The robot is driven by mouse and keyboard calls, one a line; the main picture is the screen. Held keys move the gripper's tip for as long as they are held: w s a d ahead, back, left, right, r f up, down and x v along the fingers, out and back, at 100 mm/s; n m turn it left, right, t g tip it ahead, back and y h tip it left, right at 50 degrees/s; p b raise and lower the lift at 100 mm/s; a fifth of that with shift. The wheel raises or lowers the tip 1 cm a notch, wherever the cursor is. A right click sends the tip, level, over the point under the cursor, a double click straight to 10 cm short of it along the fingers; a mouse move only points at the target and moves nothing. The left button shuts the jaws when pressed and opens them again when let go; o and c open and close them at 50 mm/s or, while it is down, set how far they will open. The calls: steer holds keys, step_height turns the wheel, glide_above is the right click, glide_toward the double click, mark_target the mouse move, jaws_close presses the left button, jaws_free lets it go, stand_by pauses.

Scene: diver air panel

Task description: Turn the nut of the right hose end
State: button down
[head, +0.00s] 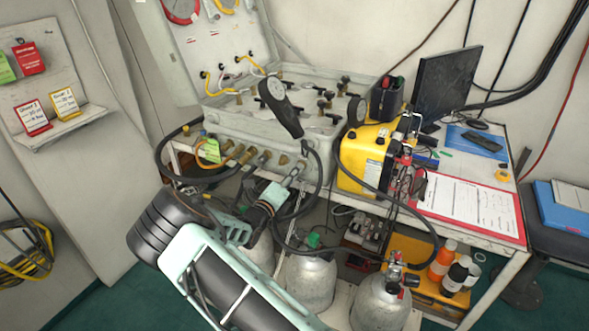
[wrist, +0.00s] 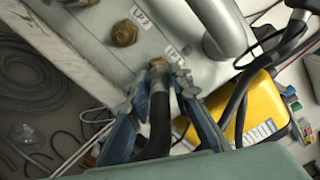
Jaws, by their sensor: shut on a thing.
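My gripper (head: 290,178) reaches up to the front face of the grey air panel (head: 250,128). In the wrist view my gripper (wrist: 160,84) has its fingers on either side of a black hose end (wrist: 158,125), shut on it near the panel. A brass nut or fitting (wrist: 159,64) shows just beyond the fingertips, against the panel face. The hose runs back between the fingers toward my wrist. The fingers hide part of the hose end, so I cannot tell how far the nut is turned.
Another brass fitting (wrist: 125,33) sits beside the gripped one. The yellow case (head: 362,160) stands close on the right. Silver cylinders (head: 310,280) stand below the bench. Black hoses loop around my gripper. A clipboard (head: 470,208) lies on the bench at right.

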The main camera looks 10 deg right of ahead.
steer(key=n+p, duration=0.1)
steer(key=n, duration=0.3)
steer(key=shift+n+p, duration=0.35)
steer(key=shift+n, duration=0.05)
stand_by(0.4)
steer(key=c, duration=1.7)
jaws_free()
steer(key=shift+c, duration=0.2)
steer(key=v, duration=1.2)
